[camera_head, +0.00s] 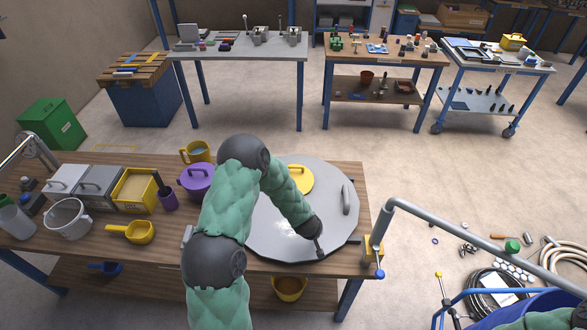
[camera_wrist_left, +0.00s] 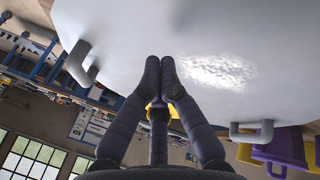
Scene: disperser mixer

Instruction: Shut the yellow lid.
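The yellow lid (camera_head: 300,179) is a round disc with a small handle. It appears to lie flat over the far part of a large pale grey disc (camera_head: 275,235) on the wooden bench, and my left arm hides its left side. My left gripper (camera_head: 320,252) points down at the near right edge of the grey disc, well in front of the yellow lid. In the left wrist view its fingertips (camera_wrist_left: 160,68) meet with nothing seen between them, against the grey surface (camera_wrist_left: 230,40). Whether they touch the disc is unclear. My right gripper is out of view.
The grey disc has a bar handle (camera_head: 346,199) on its right. A grey pipe frame (camera_head: 440,226) rises right of the bench.

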